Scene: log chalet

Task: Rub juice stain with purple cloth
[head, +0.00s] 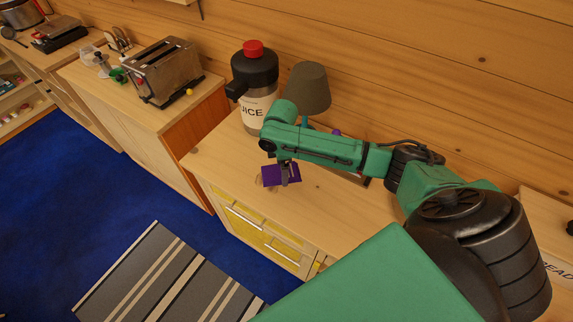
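My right gripper (286,175) reaches in from the right over the light wooden counter (225,155). It points down and appears shut on the purple cloth (271,177). The small dark purple cloth is at or just above the counter top, near its front edge; I cannot tell if it touches the wood. A faint brownish mark (259,182), which may be the juice stain, shows at the cloth's left edge; the rest is hidden under the cloth. My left gripper is not in view.
A juice dispenser (256,95) with a red cap and a grey-shaded lamp (308,87) stand behind my gripper, near the log wall. A toaster (165,72) stands on the left counter. A striped rug (165,280) lies on the blue floor. The counter left of the cloth is clear.

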